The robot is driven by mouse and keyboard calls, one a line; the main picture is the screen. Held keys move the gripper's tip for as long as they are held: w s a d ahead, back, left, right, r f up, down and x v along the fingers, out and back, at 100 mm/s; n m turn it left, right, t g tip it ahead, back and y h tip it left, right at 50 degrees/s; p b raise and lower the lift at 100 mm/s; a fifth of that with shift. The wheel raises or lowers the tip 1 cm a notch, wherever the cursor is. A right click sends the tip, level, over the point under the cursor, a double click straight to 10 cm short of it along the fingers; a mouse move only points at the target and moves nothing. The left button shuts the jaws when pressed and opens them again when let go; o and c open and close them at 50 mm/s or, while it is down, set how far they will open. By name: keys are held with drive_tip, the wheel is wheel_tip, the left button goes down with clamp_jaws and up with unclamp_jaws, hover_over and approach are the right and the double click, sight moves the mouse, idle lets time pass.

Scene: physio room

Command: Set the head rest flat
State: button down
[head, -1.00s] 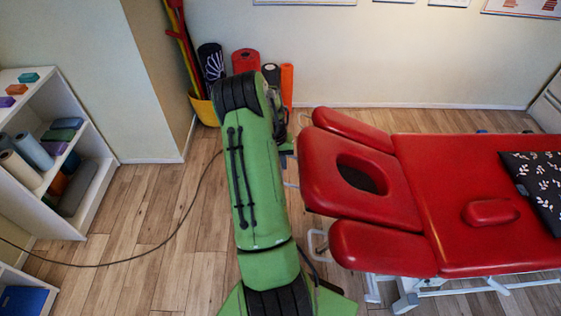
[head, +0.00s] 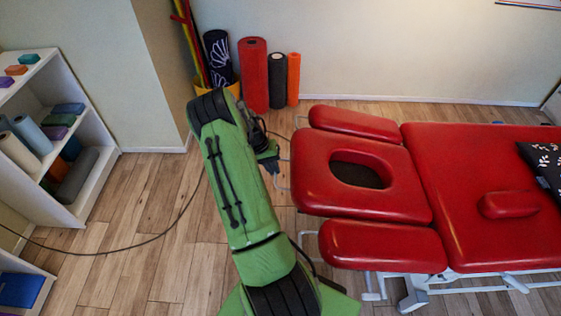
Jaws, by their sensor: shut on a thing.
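The head rest (head: 312,178) is a red padded panel with an oval face hole, at the left end of the red treatment table (head: 462,165). It sits between two red side pads, an upper one (head: 355,122) and a lower one (head: 383,246). Its exact tilt against the table top is hard to tell from above. My gripper (head: 270,162) is at the left end of the head rest, by the pale metal bar (head: 281,183) there. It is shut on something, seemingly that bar. My green arm stands in front and hides part of the gripper; the fingertips are small.
A shelf (head: 95,190) with rolled mats and blocks stands at the left. Rolls, including a red one (head: 253,75), stand by the back wall. A dark cable (head: 150,240) crosses the wooden floor. A patterned dark cushion (head: 545,165) lies on the table at right.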

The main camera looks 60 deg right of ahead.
wheel_tip(320, 180, down, 12)
drive_tip(key=w+g+b, duration=0.1)
drive_tip(key=b, duration=0.6)
drive_tip(key=shift+w+a+f+h, duration=0.25)
drive_tip(key=shift+w+a+h, duration=0.05)
drive_tip(key=shift+a, duration=0.15)
drive_tip(key=shift+r, duration=0.1)
drive_tip(key=c, duration=1.2)
unclamp_jaws()
drive_tip(key=shift+r, duration=0.1)
drive_tip(key=p+v, duration=0.3)
drive_tip(key=v, duration=1.2)
drive_tip(key=shift+w+r+p, duration=0.2)
drive_tip(key=shift+w+p, duration=0.1)
drive_tip(key=shift+p, duration=0.1)
drive_tip(key=shift+a, duration=0.1)
